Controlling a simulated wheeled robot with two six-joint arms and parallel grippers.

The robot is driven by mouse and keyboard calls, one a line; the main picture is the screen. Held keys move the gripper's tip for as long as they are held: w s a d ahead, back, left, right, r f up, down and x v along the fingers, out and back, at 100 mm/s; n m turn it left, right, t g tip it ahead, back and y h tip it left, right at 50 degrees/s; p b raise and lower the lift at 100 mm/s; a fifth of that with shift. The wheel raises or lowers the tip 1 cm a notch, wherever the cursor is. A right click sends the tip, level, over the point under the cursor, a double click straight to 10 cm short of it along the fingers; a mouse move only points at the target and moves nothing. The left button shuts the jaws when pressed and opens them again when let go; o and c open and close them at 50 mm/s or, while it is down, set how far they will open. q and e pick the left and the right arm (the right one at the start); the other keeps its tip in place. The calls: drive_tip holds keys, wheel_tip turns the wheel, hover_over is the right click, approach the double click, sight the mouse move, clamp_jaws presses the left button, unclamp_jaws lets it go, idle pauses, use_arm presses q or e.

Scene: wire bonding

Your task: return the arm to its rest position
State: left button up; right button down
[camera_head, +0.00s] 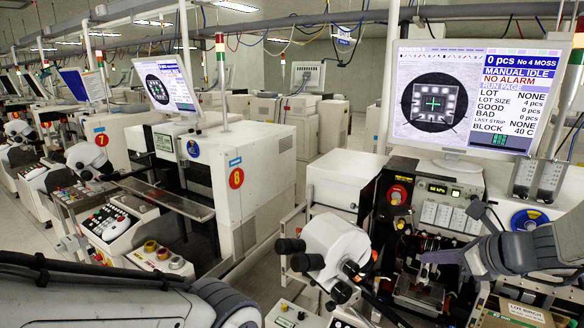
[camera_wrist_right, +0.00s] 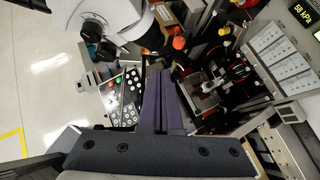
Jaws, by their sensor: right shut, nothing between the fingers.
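My right gripper (camera_head: 427,257) has purple fingers and is shut and empty. Its arm comes in from the right in the head view, and the fingers point left, in front of the bonding machine (camera_head: 455,185). In the right wrist view the right gripper (camera_wrist_right: 158,72) has its fingers together, with nothing between them. The fingertips appear between the white microscope (camera_wrist_right: 115,20) and the machine's work area (camera_wrist_right: 205,85). My left arm crosses the lower left of the head view, but its gripper is not in view.
The microscope with black eyepieces (camera_head: 335,248) stands left of my right gripper. A monitor (camera_head: 460,95) is above the machine. A button panel (camera_wrist_right: 122,98) lies left of the fingers in the wrist view. A cardboard box (camera_head: 520,313) is at lower right. Open floor (camera_wrist_right: 40,60) shows at left.

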drive_tip(key=s+a+f+n+g+b, duration=0.1)
drive_tip(key=s+a+f+n+g, duration=0.2)
drive_tip(key=a+n, duration=0.35)
drive_tip(key=s+a+f+n+g+y, duration=0.1)
drive_tip(key=s+a+f+n+g, duration=0.1)
drive_tip(key=s+a+n, duration=0.5)
drive_tip(key=s+a+f+n+g+b, duration=0.1)
drive_tip(key=s+a+f+n+g, duration=0.15)
drive_tip(key=a+n, duration=0.4)
drive_tip(key=s+a+f+n+g+h+b, duration=0.1)
drive_tip(key=s+a+f+n+h, duration=0.1)
drive_tip(key=s+n, duration=0.4)
drive_tip(key=s+a+f+n+g+h+b, duration=0.1)
drive_tip(key=s+a+f+n+h, duration=0.1)
drive_tip(key=s+n, duration=0.4)
drive_tip(key=f+n, duration=0.1)
drive_tip(key=n, duration=0.4)
drive_tip(key=shift+s+h, duration=0.4)
